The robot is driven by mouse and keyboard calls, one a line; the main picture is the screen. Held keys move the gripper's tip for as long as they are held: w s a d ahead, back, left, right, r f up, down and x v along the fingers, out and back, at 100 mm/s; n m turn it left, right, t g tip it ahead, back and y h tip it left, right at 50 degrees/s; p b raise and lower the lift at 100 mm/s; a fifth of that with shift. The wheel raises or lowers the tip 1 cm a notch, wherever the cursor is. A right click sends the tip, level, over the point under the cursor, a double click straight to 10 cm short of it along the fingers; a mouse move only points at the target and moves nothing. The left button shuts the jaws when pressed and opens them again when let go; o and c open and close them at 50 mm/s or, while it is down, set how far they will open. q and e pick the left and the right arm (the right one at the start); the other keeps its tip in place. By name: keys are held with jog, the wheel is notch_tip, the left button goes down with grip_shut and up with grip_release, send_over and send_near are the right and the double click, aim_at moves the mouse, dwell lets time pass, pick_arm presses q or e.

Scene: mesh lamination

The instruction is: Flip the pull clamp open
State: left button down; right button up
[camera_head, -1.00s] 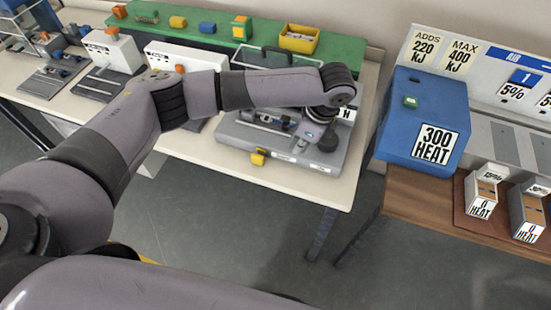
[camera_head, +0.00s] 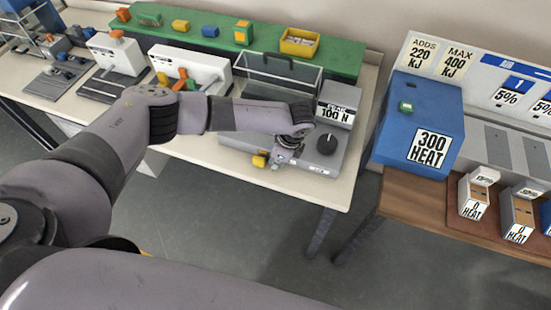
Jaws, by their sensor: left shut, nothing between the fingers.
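The grey test device (camera_head: 312,168) sits at the front right of the left table, with a white label reading 100 N (camera_head: 338,113) at its back and a black round knob (camera_head: 327,144) on top. My left arm reaches across it from the left. My left gripper (camera_head: 281,159) points down over the front of the device, beside a yellow block (camera_head: 260,160) at its front edge. Its fingers are shut and empty. The pull clamp cannot be made out; my arm and wrist cover the middle of the device. Whether the gripper touches anything is unclear.
Behind stand a clear-walled box (camera_head: 277,75), white machines with orange levers (camera_head: 183,80), and a green shelf (camera_head: 215,42) with a yellow bin (camera_head: 300,40). A blue 300 HEAT box (camera_head: 420,115) stands right, across a gap between tables.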

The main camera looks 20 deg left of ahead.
aim_at(258, 157)
dwell(0.3)
pick_arm(q)
jog(key=a+p, duration=0.2)
jog(key=a, duration=0.4)
jog(key=shift+w, duration=0.1)
jog(key=shift+d, duration=0.1)
